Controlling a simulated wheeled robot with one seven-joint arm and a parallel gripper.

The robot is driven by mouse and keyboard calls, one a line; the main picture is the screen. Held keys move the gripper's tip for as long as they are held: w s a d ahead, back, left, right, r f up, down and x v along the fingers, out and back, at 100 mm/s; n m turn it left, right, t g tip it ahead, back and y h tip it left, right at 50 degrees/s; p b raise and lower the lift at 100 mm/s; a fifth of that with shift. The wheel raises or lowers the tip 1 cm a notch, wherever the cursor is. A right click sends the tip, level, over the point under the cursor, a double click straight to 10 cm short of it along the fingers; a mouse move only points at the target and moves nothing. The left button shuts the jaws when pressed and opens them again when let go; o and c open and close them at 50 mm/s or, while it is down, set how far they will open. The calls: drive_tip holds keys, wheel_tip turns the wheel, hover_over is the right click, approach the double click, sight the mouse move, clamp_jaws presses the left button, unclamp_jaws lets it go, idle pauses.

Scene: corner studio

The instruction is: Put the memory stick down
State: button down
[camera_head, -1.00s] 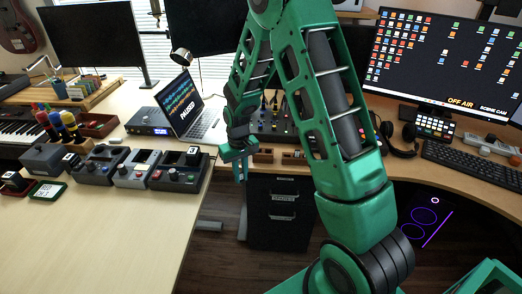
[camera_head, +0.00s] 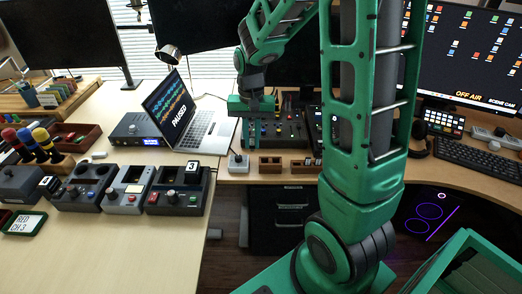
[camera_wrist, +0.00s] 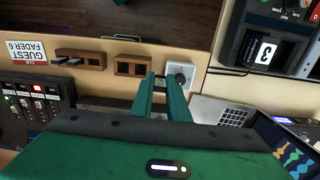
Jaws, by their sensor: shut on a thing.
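My gripper (camera_head: 250,134) is above the desk at the back, beside the mixer, with its fingers pointing down. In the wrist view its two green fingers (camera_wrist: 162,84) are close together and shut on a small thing. I take this to be the memory stick, but the fingers mostly hide it and its shape cannot be made out. A second wooden block (camera_wrist: 80,60) holds dark sticks, and shows further right in the head view (camera_head: 301,164).
A small grey box with a black knob (camera_head: 238,163) stands left of the blocks. The open laptop (camera_head: 185,120) is to the left, the mixer (camera_head: 285,130) behind. Several control boxes (camera_head: 178,190) stand on the left desk. The desk edge drops off in front of the blocks.

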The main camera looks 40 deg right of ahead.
drive_tip(key=w+d+f, duration=0.1)
drive_tip(key=d+f, duration=0.1)
drive_tip(key=w+d+f, duration=0.1)
drive_tip(key=d+f, duration=0.1)
drive_tip(key=d, duration=0.1)
drive_tip(key=w+d+f, duration=0.1)
drive_tip(key=d+f, duration=0.1)
drive_tip(key=d, duration=0.1)
drive_tip(key=shift+w+d+f, duration=0.1)
drive_tip(key=shift+w+f, duration=0.05)
drive_tip(key=shift+w, duration=0.25)
drive_tip(key=shift+f, duration=1.95)
drive_tip(key=shift+f, duration=0.6)
drive_tip(key=c, duration=1.7)
unclamp_jaws()
drive_tip(key=shift+r, duration=0.1)
wheel_tip(320, 180, up, 13)
drive_tip(key=shift+n, duration=0.3)
drive_tip(key=s+r, duration=0.2)
drive_tip(key=s, duration=0.7)
drive_tip(key=s+a+r, duration=0.1)
drive_tip(key=s+r, duration=0.1)
drive_tip(key=s, duration=0.8)
drive_tip(key=s+a+r, duration=0.1)
drive_tip(key=s+r, duration=0.2)
drive_tip(key=s, duration=0.6)
drive_tip(key=shift+s+a, duration=0.2)
drive_tip(key=shift+s, duration=0.1)
